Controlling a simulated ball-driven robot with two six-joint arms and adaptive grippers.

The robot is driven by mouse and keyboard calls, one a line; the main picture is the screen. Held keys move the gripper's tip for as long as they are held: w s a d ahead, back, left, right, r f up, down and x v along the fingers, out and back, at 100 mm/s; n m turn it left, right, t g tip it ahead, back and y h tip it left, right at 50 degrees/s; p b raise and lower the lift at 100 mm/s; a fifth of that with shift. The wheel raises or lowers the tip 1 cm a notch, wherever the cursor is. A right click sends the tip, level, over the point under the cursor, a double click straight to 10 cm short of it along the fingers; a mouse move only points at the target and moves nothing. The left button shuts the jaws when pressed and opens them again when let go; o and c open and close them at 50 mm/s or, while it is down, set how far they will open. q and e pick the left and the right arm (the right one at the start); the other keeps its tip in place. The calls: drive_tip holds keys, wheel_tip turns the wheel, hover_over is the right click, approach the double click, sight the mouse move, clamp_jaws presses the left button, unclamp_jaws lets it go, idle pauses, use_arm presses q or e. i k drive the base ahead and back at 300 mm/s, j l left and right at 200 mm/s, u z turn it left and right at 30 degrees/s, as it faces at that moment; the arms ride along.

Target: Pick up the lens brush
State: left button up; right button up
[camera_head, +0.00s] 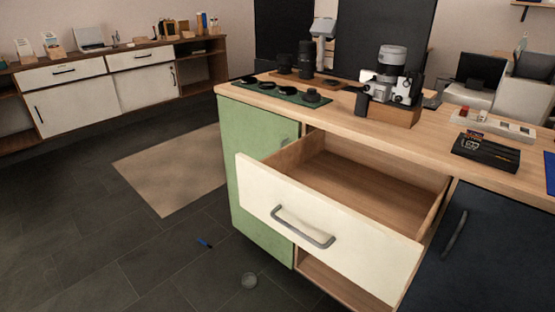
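I cannot tell for certain which thing is the lens brush. A small blue and dark stick-like thing (204,242) lies on the dark tiled floor, left of the green cabinet door; it may be the brush, but it is too small to tell. Neither of my grippers is in view.
A cream drawer (322,226) stands open and looks empty. The wooden counter (345,119) holds a camera (391,82), a green mat (271,93) with lens parts and a black box (485,153). Floor at left is mostly clear.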

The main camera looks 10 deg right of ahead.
sight(203, 242)
drive_tip(key=i+j+z, duration=0.15)
drive_tip(key=i+j, duration=0.2)
drive_tip(key=i+j+z, duration=0.15)
drive_tip(key=i+j, duration=0.2)
drive_tip(key=j, duration=0.25)
